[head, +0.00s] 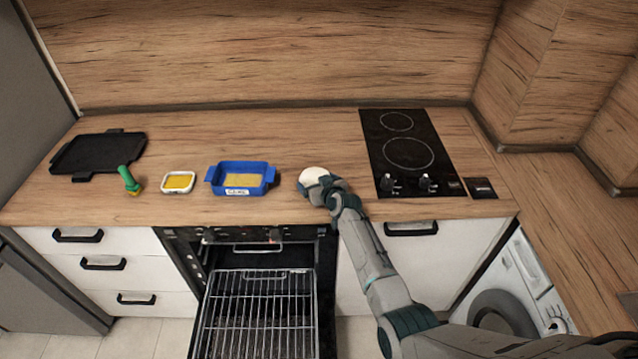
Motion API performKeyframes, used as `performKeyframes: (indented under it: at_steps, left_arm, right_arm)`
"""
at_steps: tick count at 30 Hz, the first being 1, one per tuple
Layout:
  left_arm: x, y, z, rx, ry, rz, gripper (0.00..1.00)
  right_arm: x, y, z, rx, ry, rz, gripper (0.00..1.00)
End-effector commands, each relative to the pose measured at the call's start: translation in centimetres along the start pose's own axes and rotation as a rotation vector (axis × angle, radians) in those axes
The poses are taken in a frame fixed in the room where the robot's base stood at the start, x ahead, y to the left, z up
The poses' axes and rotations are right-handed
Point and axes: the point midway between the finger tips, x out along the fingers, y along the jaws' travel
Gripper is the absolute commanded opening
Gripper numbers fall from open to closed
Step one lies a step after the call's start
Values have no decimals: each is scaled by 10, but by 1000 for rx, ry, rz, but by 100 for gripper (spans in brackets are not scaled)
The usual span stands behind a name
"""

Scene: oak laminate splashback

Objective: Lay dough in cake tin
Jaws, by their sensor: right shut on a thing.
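A blue cake tin (212,175) with two side handles stands on the wooden counter, and its inside shows a yellowish layer. A round off-white piece of dough (312,176) is at my right gripper (322,187), to the right of the tin and apart from it. My right gripper is shut on the dough, at or just above the counter; the gap cannot be told. The gripper's fingers are small and partly hidden by the dough and the wrist. My left gripper is not in view.
A green-handled brush (126,178), a small white dish with yellow contents (178,182) and a black tray (95,155) are left of the tin. A black hob (410,150) lies right. Below, the oven is open with its rack (258,310) out.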

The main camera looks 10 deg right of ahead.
Motion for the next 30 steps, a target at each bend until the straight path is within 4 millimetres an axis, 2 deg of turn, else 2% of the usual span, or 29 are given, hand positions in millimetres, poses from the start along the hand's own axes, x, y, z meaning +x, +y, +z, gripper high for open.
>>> performKeyframes:
  at_steps: [1,3,14,19,26,30]
  left_arm:
    - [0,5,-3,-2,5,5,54]
    - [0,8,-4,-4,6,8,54]
    - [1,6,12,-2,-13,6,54]
    - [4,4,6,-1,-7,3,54]
    - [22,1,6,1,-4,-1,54]
    - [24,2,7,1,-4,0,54]
  right_arm:
    - [0,-1,3,1,-5,-2,91]
    - [0,-1,3,1,-5,-1,100]
    - [-3,-1,6,0,-2,-1,100]
    - [-21,-1,7,0,-1,-1,100]
    - [-49,-3,12,0,0,-1,100]
    - [-72,-3,10,-1,-1,-1,100]
